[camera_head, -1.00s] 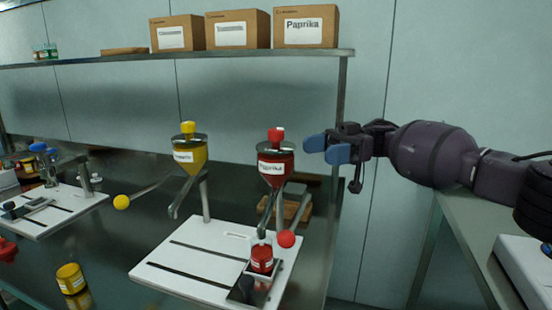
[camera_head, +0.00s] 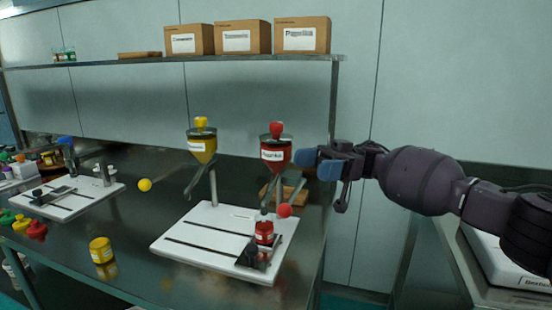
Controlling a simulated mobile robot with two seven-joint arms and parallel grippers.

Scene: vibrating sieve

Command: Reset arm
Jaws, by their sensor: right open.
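My right gripper (camera_head: 312,166) comes in from the right at the height of the red funnel. Its blue fingertips are apart and nothing shows between them. It is just right of the red paprika funnel (camera_head: 276,155), apart from it as far as I can tell. A yellow funnel (camera_head: 202,148) stands to the left on the same white stand (camera_head: 205,262). A small red jar (camera_head: 264,233) stands on that stand under the red funnel. My left gripper is not in view.
A red ball-ended lever (camera_head: 284,210) and a yellow one (camera_head: 145,185) stick out from the funnels. A yellow jar (camera_head: 101,250) stands on the dark table. A second white stand (camera_head: 85,203) is at left. Boxes (camera_head: 301,35) line the shelf above.

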